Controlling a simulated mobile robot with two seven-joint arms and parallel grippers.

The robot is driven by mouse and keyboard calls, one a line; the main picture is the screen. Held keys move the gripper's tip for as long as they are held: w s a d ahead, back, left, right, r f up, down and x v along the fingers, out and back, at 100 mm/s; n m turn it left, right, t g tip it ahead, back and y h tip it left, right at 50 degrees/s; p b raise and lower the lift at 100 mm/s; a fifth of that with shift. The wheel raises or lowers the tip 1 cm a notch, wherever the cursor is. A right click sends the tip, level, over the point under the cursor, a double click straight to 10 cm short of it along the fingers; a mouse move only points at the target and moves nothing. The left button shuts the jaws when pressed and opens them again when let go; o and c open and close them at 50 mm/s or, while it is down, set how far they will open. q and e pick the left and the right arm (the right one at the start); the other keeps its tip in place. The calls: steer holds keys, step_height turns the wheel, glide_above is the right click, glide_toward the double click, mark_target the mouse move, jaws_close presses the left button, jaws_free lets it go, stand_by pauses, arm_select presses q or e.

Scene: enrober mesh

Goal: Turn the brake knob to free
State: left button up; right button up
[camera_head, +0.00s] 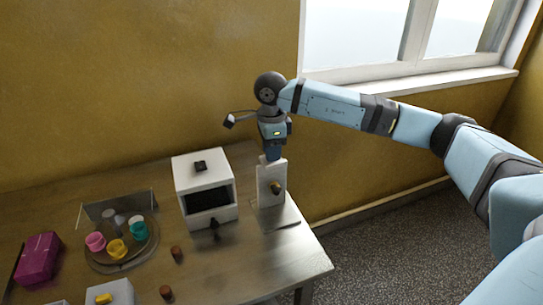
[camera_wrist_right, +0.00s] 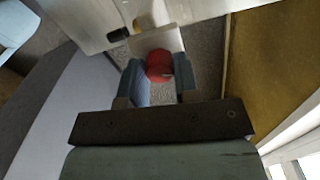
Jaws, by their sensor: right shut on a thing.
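A red round knob (camera_wrist_right: 160,66) sits between the two fingers of my right gripper (camera_wrist_right: 160,82) in the right wrist view. I take it to be the brake knob. In the head view my right gripper (camera_head: 272,154) points down at the top of a white upright stand (camera_head: 265,180) near the table's right end, and it hides the red knob there. The gripper is shut on the knob. A brass-coloured knob (camera_head: 277,188) is on the stand's front face, below the gripper. No marking for the knob's setting can be read. My left gripper is not in view.
A white box with a dark opening (camera_head: 188,171) stands left of the stand. Further left are a round tray (camera_head: 105,265) with coloured cups and a magenta box (camera_head: 38,258). Small brown pieces (camera_head: 177,254) lie in front. The wooden table (camera_head: 300,262) ends just right of the stand.

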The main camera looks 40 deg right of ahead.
steer(key=n+b, duration=0.1)
steer(key=n, duration=0.2)
steer(key=shift+b, duration=0.3)
steer(key=shift+r+n, duration=0.1)
steer(key=shift+n, duration=0.2)
steer(key=o, duration=0.9)
steer(key=shift+o, duration=0.2)
step_height(320, 180, up, 14)
steer(key=shift+w+b, duration=0.15)
steer(key=shift+b, duration=0.15)
